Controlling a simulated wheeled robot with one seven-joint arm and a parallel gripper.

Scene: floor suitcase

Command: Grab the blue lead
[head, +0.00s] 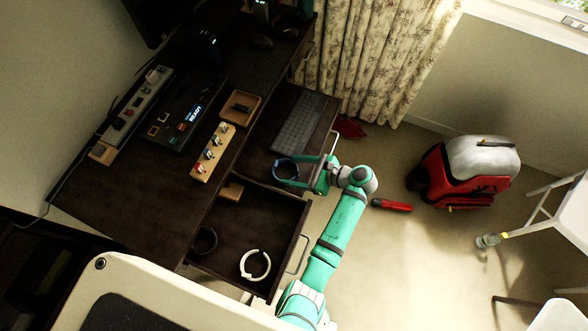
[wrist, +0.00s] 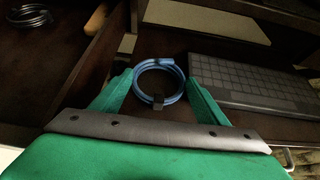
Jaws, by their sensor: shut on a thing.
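The blue lead (head: 275,170) is a round coil with a dark strap, at the keyboard's end of the desk in the head view. In the wrist view the lead (wrist: 150,65) sits between my two green fingers. My gripper (head: 299,171) reaches in from the right and is shut on the coil. In the wrist view the fingers (wrist: 160,84) flank it on both sides. Whether the coil is clear of the surface below it, I cannot tell.
A keyboard (head: 299,122) lies close beside the coil. An open drawer (head: 290,228) holds a white coil (head: 267,266) and a dark coil (head: 205,240). A wooden block with coloured knobs (head: 213,151) is on the desk.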

